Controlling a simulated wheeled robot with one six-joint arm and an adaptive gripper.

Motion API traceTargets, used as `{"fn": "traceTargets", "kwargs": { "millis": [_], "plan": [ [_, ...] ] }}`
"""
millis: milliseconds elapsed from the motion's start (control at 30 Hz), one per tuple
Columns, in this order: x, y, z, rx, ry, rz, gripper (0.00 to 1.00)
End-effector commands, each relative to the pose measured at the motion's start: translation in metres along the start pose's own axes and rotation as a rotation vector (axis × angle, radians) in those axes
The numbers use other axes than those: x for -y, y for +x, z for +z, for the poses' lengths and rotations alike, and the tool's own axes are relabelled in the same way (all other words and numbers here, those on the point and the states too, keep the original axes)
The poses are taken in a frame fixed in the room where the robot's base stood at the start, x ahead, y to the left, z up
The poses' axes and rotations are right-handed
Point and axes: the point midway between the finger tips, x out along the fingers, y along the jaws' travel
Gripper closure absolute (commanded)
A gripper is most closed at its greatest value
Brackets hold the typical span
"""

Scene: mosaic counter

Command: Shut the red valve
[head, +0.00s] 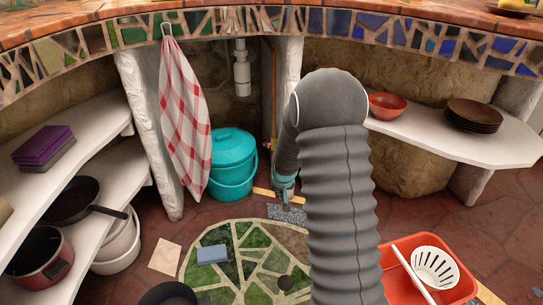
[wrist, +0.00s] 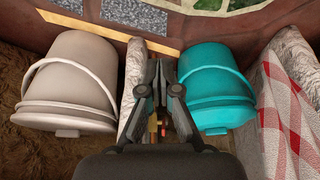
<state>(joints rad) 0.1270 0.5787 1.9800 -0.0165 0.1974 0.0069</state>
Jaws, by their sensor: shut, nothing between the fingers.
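My gripper (wrist: 160,90) shows in the wrist view as dark fingers, shut with nothing held. Behind and between the finger links is a small patch of red and brass (wrist: 163,130), which looks like part of the red valve; its handle position cannot be made out. In the head view a thin copper pipe (head: 273,85) runs down the back wall beside the white post, with a small brass-coloured fitting (head: 267,146) low on it. My grey arm reaches down in front of this area and hides most of the gripper. Contact between fingers and valve cannot be told.
A teal bucket (head: 232,160) stands beside the pipe, close to my gripper. A white bucket (wrist: 70,85) is on its other side in the wrist view. A checked towel (head: 182,115) hangs left. A wood strip (wrist: 105,32) lies on the floor. A red basin (head: 455,275) is front right.

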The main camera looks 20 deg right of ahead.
Motion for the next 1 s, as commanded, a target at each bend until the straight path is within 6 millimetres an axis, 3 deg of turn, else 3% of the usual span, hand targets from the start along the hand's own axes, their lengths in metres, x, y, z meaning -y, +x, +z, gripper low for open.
{"fn": "traceTargets", "kwargs": {
  "millis": [133,267,400,500,633,833,1000],
  "plan": [
    [-0.002,0.009,-0.071,-0.096,0.016,-0.004,1.00],
    [-0.004,0.005,-0.145,-0.203,0.022,-0.011,1.00],
    [-0.004,-0.012,-0.213,-0.309,0.018,-0.019,1.00],
    [-0.004,-0.030,-0.248,-0.369,0.010,-0.023,1.00],
    [-0.003,-0.047,-0.270,-0.408,-0.006,-0.026,1.00],
    [-0.002,-0.033,-0.272,-0.400,-0.025,-0.023,1.00],
    [-0.001,-0.010,-0.281,-0.399,-0.024,-0.023,1.00]
  ]
}}
